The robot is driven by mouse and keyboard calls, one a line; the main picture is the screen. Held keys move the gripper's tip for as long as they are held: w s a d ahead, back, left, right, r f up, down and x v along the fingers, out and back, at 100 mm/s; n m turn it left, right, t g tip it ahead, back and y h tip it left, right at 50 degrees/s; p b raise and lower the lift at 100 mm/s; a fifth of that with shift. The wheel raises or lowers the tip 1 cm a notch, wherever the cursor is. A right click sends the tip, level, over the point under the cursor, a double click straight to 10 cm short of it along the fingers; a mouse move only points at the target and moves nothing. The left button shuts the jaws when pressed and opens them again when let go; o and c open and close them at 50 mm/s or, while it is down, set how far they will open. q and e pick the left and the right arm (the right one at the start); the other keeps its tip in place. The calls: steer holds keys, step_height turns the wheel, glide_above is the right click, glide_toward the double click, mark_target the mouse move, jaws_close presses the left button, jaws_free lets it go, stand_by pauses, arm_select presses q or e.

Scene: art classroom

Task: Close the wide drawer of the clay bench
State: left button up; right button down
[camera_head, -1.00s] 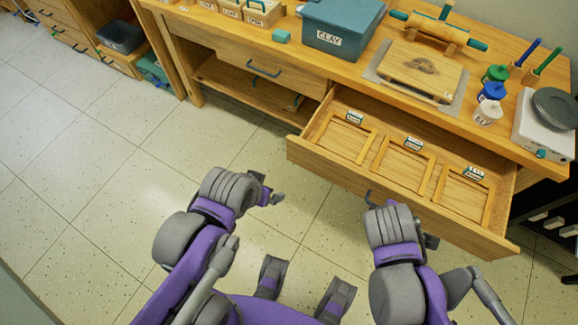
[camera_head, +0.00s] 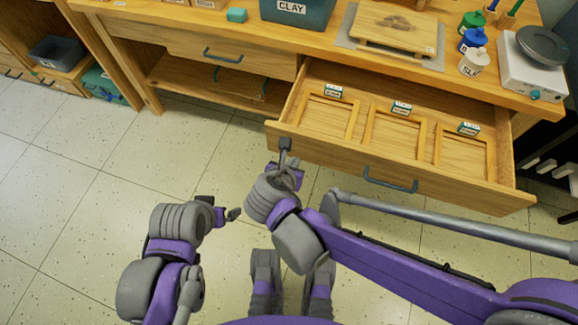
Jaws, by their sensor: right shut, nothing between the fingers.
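The wide drawer (camera_head: 330,160) of the clay bench (camera_head: 160,25) is pulled well out. It is wooden, with a dark blue handle (camera_head: 390,180) on its front and three framed, labelled sections inside. My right gripper (camera_head: 285,147) is shut and empty. Its fingertips are at the left end of the drawer front in the picture; whether they touch it I cannot tell. My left gripper (camera_head: 230,215) is over the floor, left of the drawer and apart from it. Its fingers are too small to tell open or shut.
A narrower drawer (camera_head: 190,45) to the left is closed, above a low shelf (camera_head: 200,85). A clay box (camera_head: 297,10), a wooden board (camera_head: 395,30), small bottles (camera_head: 472,62) and a white scale (camera_head: 530,65) stand on the bench top. Tiled floor (camera_head: 80,190) is clear on the left.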

mark_target(303, 144)
arm_select(q)
steer(key=shift+f+b, duration=0.45)
steer(key=shift+f, duration=0.4)
arm_select(e)
steer(key=shift+w+d+f, duration=0.25)
steer(key=shift+w+f, duration=0.05)
steer(key=shift+w, duration=0.65)
steer(key=shift+w+d+f, duration=0.25)
steer(key=shift+w+d, duration=0.05)
steer(key=shift+w, duration=0.6)
steer(key=shift+w+d+f, duration=0.25)
steer(key=shift+w+f, duration=0.05)
steer(key=shift+w, duration=0.65)
steer(key=w+d, duration=0.2)
steer(key=w, duration=0.7)
steer(key=w+d+b, duration=0.1)
steer(key=w+d, duration=0.2)
steer(key=w, duration=0.6)
steer(key=w+d+b, duration=0.1)
steer(key=w+d, duration=0.2)
steer(key=w, duration=0.7)
steer(key=shift+w+d, duration=0.2)
steer(key=shift+w, duration=0.35)
arm_select(q)
step_height(303, 144, down, 3)
steer(key=shift+w+r, duration=0.1)
arm_select(e)
steer(key=shift+r, duration=0.1)
steer(key=shift+w, duration=0.1)
